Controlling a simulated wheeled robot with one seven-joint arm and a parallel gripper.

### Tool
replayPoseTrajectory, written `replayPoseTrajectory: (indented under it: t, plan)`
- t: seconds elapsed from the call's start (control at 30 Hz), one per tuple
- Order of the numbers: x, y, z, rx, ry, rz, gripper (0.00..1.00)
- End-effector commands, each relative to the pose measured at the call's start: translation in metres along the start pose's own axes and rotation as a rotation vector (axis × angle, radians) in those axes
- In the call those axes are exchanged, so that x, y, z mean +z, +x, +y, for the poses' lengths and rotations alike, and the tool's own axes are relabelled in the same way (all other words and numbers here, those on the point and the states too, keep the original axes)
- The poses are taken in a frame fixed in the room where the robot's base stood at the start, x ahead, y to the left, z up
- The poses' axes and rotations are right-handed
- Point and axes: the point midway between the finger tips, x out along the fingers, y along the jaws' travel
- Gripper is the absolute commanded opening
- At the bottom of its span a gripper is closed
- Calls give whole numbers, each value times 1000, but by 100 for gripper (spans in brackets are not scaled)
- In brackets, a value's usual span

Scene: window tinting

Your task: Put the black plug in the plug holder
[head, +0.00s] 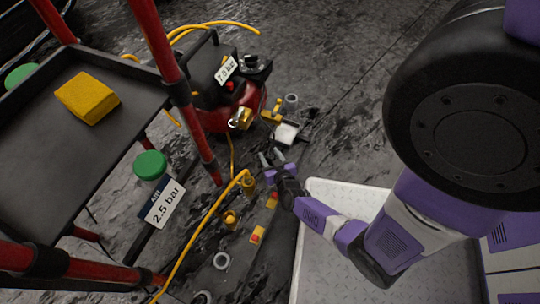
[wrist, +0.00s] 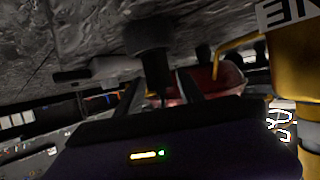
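My gripper (head: 272,158) points away from me over the floor strip beside the compressor, its two grey fingers apart in the head view. In the wrist view my gripper (wrist: 162,82) has a dark finger on each side of a black plug-like piece (wrist: 152,38). This piece has a wide head and a narrower stem. A reddish strip shows between the stem and the right finger, so the fingers do not look closed on it. The image is dark here, and contact at the left finger is unclear. I cannot clearly pick out the plug holder.
A red compressor (head: 224,112) with a 7.2 bar tag (head: 226,69) stands behind my gripper. A yellow hose (head: 200,222) arches close by. Yellow fittings (head: 230,219) and a grey ring (head: 222,261) lie nearer. A red-legged cart (head: 60,150) fills the left.

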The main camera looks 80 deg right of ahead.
Motion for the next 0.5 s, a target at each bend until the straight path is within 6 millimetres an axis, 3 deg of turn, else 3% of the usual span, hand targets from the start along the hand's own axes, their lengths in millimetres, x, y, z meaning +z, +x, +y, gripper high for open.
replayPoseTrajectory:
  t: [0.4,0.5]
  plan:
    - [-5,-2,0,0,0,0,51]
    - [-6,-14,0,0,-1,-2,51]
